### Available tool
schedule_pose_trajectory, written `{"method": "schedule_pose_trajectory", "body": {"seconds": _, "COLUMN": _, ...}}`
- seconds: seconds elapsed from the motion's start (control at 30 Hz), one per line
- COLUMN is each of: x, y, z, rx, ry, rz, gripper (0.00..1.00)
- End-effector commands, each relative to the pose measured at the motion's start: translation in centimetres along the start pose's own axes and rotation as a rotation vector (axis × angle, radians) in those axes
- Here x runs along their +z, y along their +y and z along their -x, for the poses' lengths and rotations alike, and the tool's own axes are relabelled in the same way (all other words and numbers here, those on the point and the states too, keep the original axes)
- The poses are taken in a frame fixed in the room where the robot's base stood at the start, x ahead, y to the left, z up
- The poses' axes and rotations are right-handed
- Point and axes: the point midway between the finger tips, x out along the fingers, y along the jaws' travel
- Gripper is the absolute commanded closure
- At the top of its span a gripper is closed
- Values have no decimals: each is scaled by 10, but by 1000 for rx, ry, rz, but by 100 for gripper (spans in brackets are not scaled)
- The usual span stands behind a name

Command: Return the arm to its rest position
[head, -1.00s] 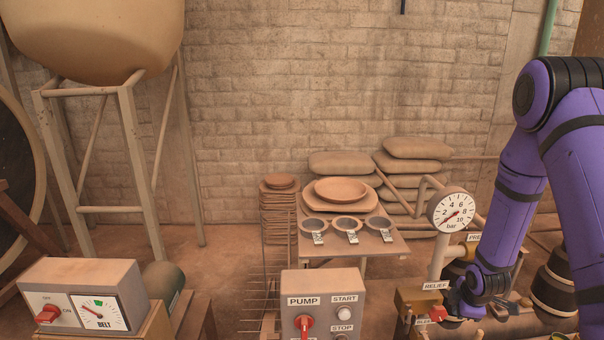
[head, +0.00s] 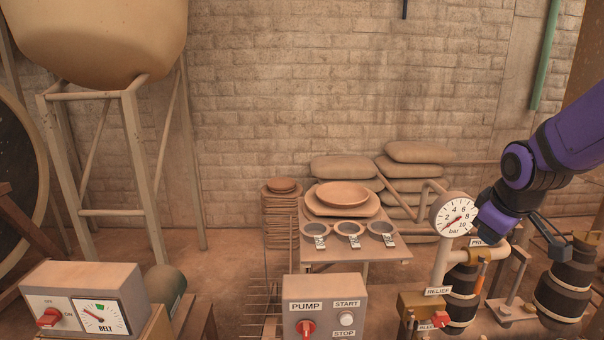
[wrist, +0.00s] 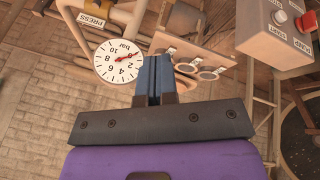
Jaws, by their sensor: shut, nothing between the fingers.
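My gripper (wrist: 153,82) shows in the wrist view with its two blue-grey fingers together and nothing between them. In the head view my purple arm (head: 575,135) reaches in from the right edge, bent at a joint, with its wrist part (head: 500,212) just right of the pressure gauge (head: 453,215). I cannot clearly make out the fingertips in that view. The gauge also shows, turned over, in the wrist view (wrist: 118,62), left of the fingers; its red needle lies toward the low end of the scale. Whether anything touches the arm is unclear.
Pipework with a brass relief block (head: 418,303) and dark banded cylinders (head: 565,290) stands below the arm. The pump box (head: 325,305) is at front centre, the belt box (head: 85,298) at left. A table (head: 385,250) holds dishes and cups. Open space lies before the brick wall.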

Motion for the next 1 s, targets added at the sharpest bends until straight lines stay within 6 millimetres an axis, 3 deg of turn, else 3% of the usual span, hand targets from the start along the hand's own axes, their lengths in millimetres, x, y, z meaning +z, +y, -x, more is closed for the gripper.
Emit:
{"method": "schedule_pose_trajectory", "body": {"seconds": 0.03, "x": 2, "y": -5, "z": 18, "rx": 2, "ry": 11, "rz": -33, "gripper": 100}}
{"method": "schedule_pose_trajectory", "body": {"seconds": 0.2, "x": 16, "y": -25, "z": 66, "rx": -8, "ry": 27, "rz": -163, "gripper": 100}}
{"method": "schedule_pose_trajectory", "body": {"seconds": 0.5, "x": 53, "y": -66, "z": 139, "rx": -43, "ry": 54, "rz": -383, "gripper": 100}}
{"method": "schedule_pose_trajectory", "body": {"seconds": 0.73, "x": 82, "y": -93, "z": 172, "rx": -73, "ry": 64, "rz": -507, "gripper": 100}}
{"method": "schedule_pose_trajectory", "body": {"seconds": 1.0, "x": 92, "y": -102, "z": 182, "rx": -85, "ry": 63, "rz": -551, "gripper": 100}}
